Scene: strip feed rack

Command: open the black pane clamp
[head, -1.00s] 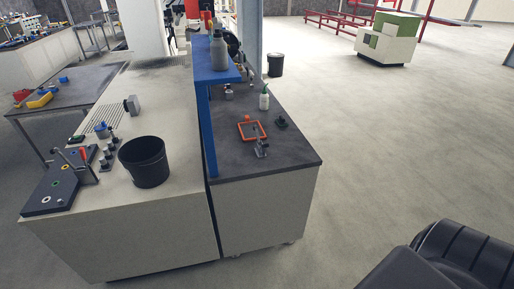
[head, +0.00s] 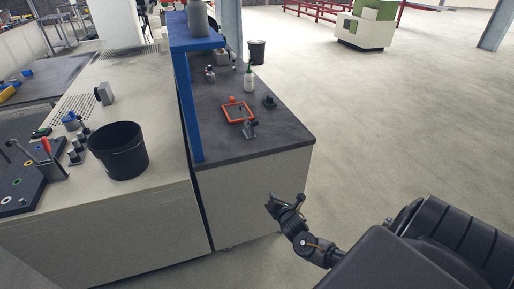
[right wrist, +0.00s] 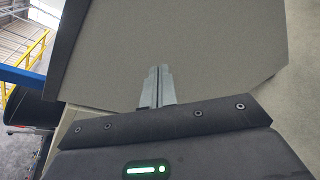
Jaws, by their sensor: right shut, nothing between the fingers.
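My right gripper (head: 271,203) hangs in the air in front of the dark-topped bench, lower than its top, with nothing held. In the right wrist view its grey fingers (right wrist: 157,88) are shut together against a plain pale bench panel. A small dark clamp-like fixture with a grey upright part (head: 249,129) stands at the front edge of an orange frame on the bench top. A small black fixture (head: 269,102) stands to the right of the frame. I cannot tell surely which of the two is the black pane clamp. My left gripper is not in view.
The orange frame (head: 237,112) lies on the dark bench top (head: 215,147). A white bottle (head: 249,80) stands behind it. A blue post (head: 188,110) rises at the bench's left side. A black bin (head: 118,155) stands on the pale counter. Floor to the right is clear.

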